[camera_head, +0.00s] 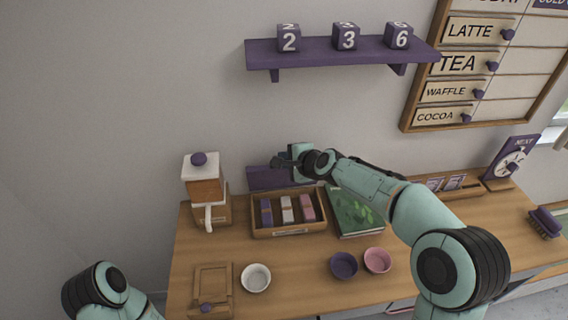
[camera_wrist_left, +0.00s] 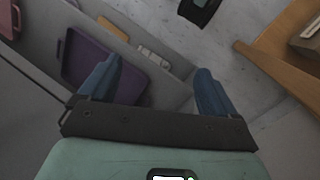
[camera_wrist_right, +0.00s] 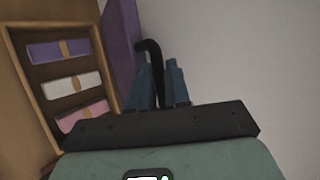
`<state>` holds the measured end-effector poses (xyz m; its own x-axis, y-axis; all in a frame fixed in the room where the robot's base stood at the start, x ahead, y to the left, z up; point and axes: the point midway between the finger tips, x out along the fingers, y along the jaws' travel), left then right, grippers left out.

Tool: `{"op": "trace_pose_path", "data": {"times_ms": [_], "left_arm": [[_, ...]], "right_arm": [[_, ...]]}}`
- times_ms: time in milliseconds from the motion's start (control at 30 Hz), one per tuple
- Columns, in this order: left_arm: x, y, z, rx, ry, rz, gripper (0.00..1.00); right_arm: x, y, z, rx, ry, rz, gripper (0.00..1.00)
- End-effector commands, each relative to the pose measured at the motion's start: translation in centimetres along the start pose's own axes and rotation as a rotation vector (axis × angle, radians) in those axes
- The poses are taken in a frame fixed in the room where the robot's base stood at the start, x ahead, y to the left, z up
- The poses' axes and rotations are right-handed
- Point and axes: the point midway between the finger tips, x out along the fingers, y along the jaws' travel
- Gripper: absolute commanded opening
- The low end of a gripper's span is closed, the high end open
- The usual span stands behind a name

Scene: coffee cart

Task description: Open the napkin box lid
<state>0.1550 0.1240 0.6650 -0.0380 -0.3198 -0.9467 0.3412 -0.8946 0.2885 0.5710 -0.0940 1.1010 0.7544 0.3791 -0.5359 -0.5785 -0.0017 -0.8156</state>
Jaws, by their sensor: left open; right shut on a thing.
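The wooden napkin box (camera_head: 312,228) stands at the back of the counter, with purple, white and pink napkin bundles (camera_head: 287,209) in it. Its purple lid (camera_head: 262,178) stands raised along the back edge, so the inside is uncovered. In the right wrist view the lid (camera_wrist_right: 121,40) is steep beside the box (camera_wrist_right: 28,95). My right gripper (camera_head: 287,162) is at the lid's top, its fingers (camera_wrist_right: 160,82) shut on the black curved handle (camera_wrist_right: 153,52). My left gripper (camera_wrist_left: 155,85) is open and empty, over the floor area; its fingers are out of the head view.
A dispenser (camera_head: 205,185) stands left of the box, and a green book (camera_head: 352,208) lies right of it. White (camera_head: 256,278), purple (camera_head: 344,265) and pink (camera_head: 377,260) bowls and a small wooden piece (camera_head: 212,280) are in front. A purple shelf (camera_head: 340,54) hangs above.

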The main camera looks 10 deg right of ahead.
Motion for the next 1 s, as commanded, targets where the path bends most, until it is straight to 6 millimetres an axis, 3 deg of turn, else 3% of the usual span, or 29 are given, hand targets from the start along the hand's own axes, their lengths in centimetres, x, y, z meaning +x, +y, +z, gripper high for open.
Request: {"op": "trace_pose_path", "data": {"times_ms": [500, 1000], "left_arm": [[-2.1, 1.4, -2.0, 0.009, 0.025, 0.009, 0.91], [-2.6, 1.8, -2.5, 0.011, 0.031, 0.011, 0.91]], "right_arm": [[2.6, -3.0, -1.8, 0.072, 0.001, 0.184, 0.0], [3.8, -3.8, -2.3, 0.106, 0.0, 0.259, 0.0]]}}
